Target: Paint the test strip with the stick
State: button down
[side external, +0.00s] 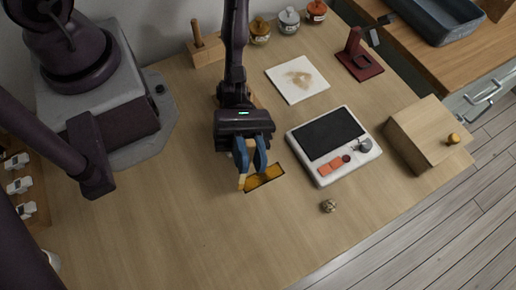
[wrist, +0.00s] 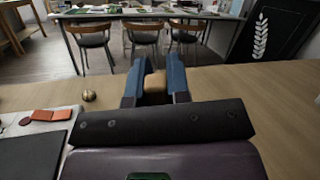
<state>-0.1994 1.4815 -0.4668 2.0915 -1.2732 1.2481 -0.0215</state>
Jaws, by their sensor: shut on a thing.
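My gripper (side external: 252,168) has two blue fingers and points down over the table, left of the white device. It is shut on a pale wooden stick, whose light tip (side external: 241,183) shows below the left finger. In the wrist view the stick's rounded wooden end (wrist: 155,80) sits between the fingers (wrist: 154,92). The test strip (side external: 266,178) is a small dark rectangle on the table with broad gold-yellow patches on it. The stick tip is close to its left end; I cannot tell whether they touch. The fingers partly cover the strip.
A white device (side external: 333,145) with a dark panel and orange pads stands right of the strip. A small gold-brown ball (side external: 328,206) lies below it. A stained white sheet (side external: 297,79), a dark red stand (side external: 359,56) and a wooden box (side external: 427,135) stand farther off. The front table is clear.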

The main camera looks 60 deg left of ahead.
jog(key=shift+f, duration=0.1)
jog(key=shift+r, duration=3.15)
notch_tip(320, 180, up, 3)
jog(key=shift+w, duration=0.1)
